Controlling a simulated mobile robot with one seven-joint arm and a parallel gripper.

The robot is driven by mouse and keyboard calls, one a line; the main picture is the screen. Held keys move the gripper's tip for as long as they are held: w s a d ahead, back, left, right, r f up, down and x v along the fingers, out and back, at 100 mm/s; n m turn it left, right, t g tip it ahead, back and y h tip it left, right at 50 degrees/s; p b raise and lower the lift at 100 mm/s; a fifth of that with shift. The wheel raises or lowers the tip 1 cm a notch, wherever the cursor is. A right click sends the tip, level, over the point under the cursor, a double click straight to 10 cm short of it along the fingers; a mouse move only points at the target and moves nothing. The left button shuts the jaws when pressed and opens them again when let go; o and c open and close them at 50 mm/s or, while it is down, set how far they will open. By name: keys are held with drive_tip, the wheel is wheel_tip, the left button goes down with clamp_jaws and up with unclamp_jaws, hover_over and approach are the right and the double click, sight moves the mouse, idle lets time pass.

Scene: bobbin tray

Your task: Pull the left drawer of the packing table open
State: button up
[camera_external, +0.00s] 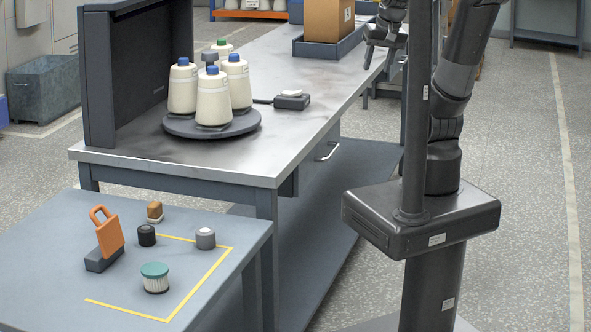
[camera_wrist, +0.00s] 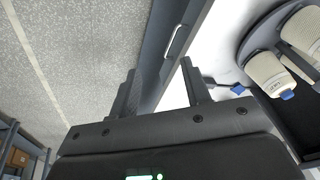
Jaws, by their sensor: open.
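The packing table (camera_external: 290,82) runs away from the camera, with a grey-white top. One drawer handle (camera_external: 328,151), a pale bar, is on its right side below the top. The drawer front (camera_external: 306,171) there looks flush with the table side, so it appears closed. My gripper (camera_external: 379,58) is over the table's right edge, farther along than this handle. In the wrist view my gripper (camera_wrist: 158,82) has its two fingers spread with nothing between them. A handle (camera_wrist: 175,42) lies ahead of the fingertips there, apart from them. My arm hides part of the table's side.
A round dark turntable (camera_external: 212,124) with several cone bobbins stands on the table beside a dark panel (camera_external: 100,80). A small grey device (camera_external: 291,101) and a tray (camera_external: 330,48) with a carton are farther back. The floor (camera_external: 530,150) on the right is clear.

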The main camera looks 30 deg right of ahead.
drive_tip(key=w+f+m+g+y, duration=0.1)
drive_tip(key=f+m, duration=0.1)
drive_tip(key=f, duration=0.1)
drive_tip(key=w+f+m+g+y, duration=0.1)
drive_tip(key=f+m+g+y, duration=0.1)
drive_tip(key=f+m, duration=0.1)
drive_tip(key=w+a+f+m+g+y, duration=0.1)
drive_tip(key=f+m, duration=0.1)
drive_tip(key=f, duration=0.1)
drive_tip(key=shift+w+a+m+g, duration=0.1)
drive_tip(key=shift+w+m+g, duration=0.2)
drive_tip(key=shift+m, duration=0.1)
drive_tip(key=c, duration=0.5)
drive_tip(key=m+t+y, duration=0.9)
drive_tip(key=m+t, duration=0.7)
drive_tip(key=m, duration=1.9)
approach(333, 150)
drive_tip(key=x, duration=1)
drive_tip(key=shift+s+a+f, duration=0.15)
drive_tip(key=shift+a+f, duration=0.05)
drive_tip(key=shift+f, duration=0.15)
drive_tip(key=shift+c, duration=0.3)
clamp_jaws()
